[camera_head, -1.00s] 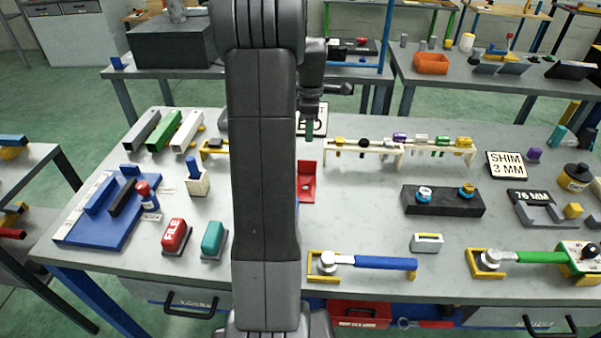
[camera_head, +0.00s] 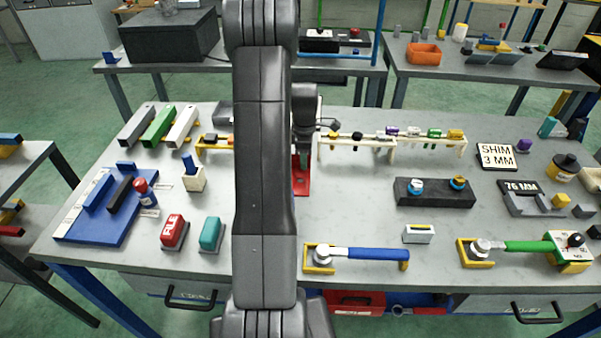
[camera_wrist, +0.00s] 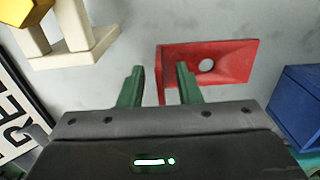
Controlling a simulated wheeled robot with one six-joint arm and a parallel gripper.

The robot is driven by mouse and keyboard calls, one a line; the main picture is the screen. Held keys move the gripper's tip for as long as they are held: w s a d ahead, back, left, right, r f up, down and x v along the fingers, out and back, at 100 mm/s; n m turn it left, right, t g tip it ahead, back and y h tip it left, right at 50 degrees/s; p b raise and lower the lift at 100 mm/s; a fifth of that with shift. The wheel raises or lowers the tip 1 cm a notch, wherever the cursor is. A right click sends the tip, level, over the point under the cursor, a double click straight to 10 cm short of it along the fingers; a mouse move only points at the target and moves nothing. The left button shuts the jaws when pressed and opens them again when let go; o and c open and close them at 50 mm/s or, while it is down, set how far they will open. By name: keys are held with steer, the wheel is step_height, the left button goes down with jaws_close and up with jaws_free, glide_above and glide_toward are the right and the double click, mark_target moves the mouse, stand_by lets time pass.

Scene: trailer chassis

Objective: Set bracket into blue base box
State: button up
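The bracket (camera_head: 303,184) is a red angled piece on the bench, partly hidden behind my arm in the head view. In the wrist view the red bracket (camera_wrist: 235,57) shows a flat plate with a round hole and an edge rising toward the camera. My gripper (camera_wrist: 160,75) is open, with its green fingers apart. The right finger overlaps the bracket in the picture and the left finger is beside it; I cannot tell whether they touch. In the head view my gripper (camera_head: 303,150) is over the bracket. A blue box (camera_wrist: 300,100) is cut off at the wrist view's right edge.
A cream stand (camera_wrist: 75,45) is close to my gripper's left in the wrist view. A cream rack (camera_head: 390,143) with several coloured parts stands behind. A black block (camera_head: 435,194) and a blue-handled tool (camera_head: 365,254) lie to the right. A blue fixture plate (camera_head: 90,232) is at left.

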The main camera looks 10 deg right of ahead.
jaws_close()
steer(key=shift+r, duration=0.1)
